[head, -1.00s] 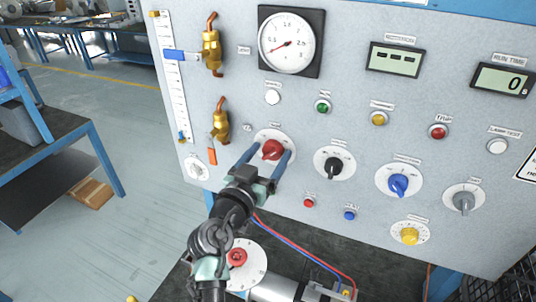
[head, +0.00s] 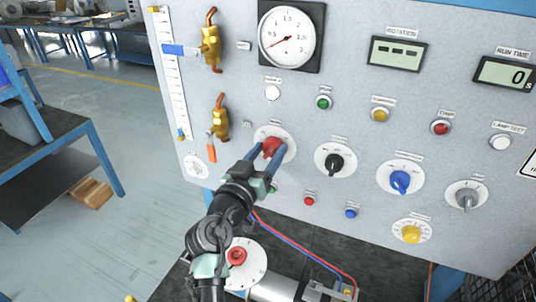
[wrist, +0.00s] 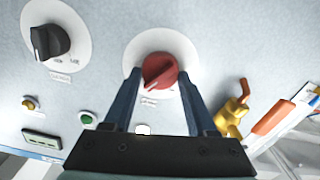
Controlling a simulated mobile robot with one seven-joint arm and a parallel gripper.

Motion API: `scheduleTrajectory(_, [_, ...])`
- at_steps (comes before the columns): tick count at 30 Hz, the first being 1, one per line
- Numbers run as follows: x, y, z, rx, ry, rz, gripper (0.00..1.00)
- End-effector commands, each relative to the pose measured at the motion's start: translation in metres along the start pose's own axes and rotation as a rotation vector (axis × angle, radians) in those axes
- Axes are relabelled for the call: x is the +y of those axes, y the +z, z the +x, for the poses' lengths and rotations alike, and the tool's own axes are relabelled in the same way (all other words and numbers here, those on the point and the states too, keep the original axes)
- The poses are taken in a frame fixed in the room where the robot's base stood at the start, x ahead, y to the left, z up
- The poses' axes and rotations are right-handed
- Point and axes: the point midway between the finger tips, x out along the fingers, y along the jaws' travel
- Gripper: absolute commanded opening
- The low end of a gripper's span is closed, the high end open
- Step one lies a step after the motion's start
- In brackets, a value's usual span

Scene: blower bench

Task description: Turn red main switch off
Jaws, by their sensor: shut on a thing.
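The red main switch (head: 271,147) is a round red knob on a white disc on the grey panel, left of the black knob. My gripper (head: 268,152) reaches up to it from below, with a blue finger on each side of the knob. In the wrist view the red knob (wrist: 160,72) sits between the two blue fingertips (wrist: 160,76), its pointer ridge slanting. My gripper is shut on the knob. The fingers hide part of the disc and its markings.
A black knob (head: 335,163), a blue knob (head: 400,181) and a grey knob (head: 466,199) lie to the right. A brass valve with an orange lever (head: 212,147) is close on the left. A gauge (head: 290,37) and displays sit above. Red and blue hoses (head: 310,260) run below.

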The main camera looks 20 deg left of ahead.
Motion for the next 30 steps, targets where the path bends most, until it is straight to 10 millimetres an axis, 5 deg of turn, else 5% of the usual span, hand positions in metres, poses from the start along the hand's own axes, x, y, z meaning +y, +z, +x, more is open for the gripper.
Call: scheduleTrajectory(30, [-0.0039,0.0022,-0.0001,-0.002,-0.001,-0.96,0.02])
